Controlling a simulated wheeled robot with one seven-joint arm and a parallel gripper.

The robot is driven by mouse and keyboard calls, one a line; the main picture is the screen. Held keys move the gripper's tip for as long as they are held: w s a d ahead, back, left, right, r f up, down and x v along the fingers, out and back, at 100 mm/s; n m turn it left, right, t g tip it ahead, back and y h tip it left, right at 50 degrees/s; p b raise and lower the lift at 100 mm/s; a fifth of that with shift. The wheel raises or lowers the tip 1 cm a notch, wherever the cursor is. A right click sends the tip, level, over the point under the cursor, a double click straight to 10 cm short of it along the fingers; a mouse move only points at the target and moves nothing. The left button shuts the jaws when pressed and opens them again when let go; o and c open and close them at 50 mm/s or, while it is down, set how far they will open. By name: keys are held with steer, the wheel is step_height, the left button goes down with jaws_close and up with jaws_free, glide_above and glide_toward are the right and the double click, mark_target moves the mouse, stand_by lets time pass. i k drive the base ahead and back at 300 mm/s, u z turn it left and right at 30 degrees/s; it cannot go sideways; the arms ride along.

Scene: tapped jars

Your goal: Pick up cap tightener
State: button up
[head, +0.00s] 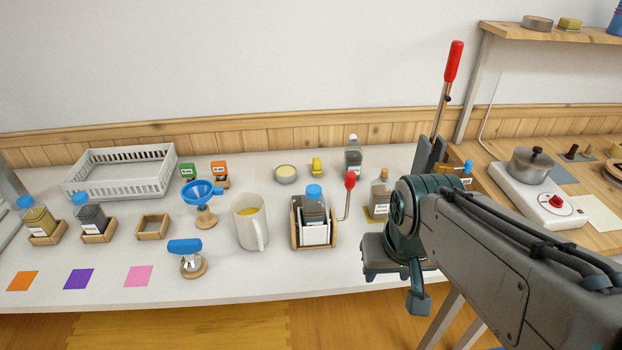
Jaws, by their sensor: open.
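A tool with a blue crossbar handle (185,246) and a shiny metal lower part, which I take for the cap tightener, stands upright on a small round wooden base at the table's front. My gripper (430,150) is far to its right, near the table's right end. My wrist and forearm hide part of the table's right end. The gripper is well clear of the tool.
A white mug (248,226) stands right of the tool, then a jar in a wooden holder (300,236) with a red-knobbed lever. A blue funnel (202,192) stands behind. An empty wooden frame (153,227) and coloured squares lie left. A tall red-handled lever (453,62) rises beside my gripper.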

mark_target(192, 262)
steer(key=u, duration=1.4)
